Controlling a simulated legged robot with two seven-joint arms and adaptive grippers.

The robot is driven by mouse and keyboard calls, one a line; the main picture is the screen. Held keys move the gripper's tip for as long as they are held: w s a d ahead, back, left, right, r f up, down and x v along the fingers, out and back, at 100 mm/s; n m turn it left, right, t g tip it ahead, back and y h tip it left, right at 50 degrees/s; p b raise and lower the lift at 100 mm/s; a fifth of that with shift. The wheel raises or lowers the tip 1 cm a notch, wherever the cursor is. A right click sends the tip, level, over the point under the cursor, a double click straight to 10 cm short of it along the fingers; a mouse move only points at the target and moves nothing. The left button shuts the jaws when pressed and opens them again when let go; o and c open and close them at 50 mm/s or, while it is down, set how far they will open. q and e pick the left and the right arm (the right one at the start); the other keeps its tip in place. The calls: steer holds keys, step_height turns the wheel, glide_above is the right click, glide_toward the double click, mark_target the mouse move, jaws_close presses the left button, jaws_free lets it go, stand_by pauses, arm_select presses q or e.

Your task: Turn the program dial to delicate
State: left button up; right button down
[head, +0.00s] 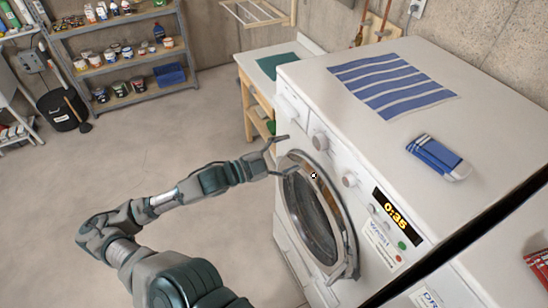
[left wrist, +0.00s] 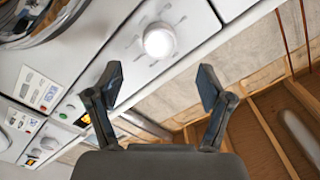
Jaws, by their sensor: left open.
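The white washing machine (head: 300,105) has two round dials on its front panel. The far dial (head: 320,141) is nearest my left gripper; the other dial (head: 349,179) is closer to the lit display (head: 395,215), which reads 0:35. My left gripper (head: 291,154) is open and empty in front of the panel, just left of the far dial. In the left wrist view a white dial (left wrist: 159,41) with small marks around it lies beyond the gap between my open fingertips (left wrist: 159,83); they appear apart from it. Its setting is not readable. My right gripper is not in view.
The round washer door (head: 318,215) is below the dials, near my left gripper. A striped cloth (head: 390,83) and a blue-and-white item (head: 438,157) lie on the machine's top. A second machine (head: 480,280) stands at the lower right.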

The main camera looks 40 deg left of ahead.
arm_select(q)
steer(key=shift+v, duration=2)
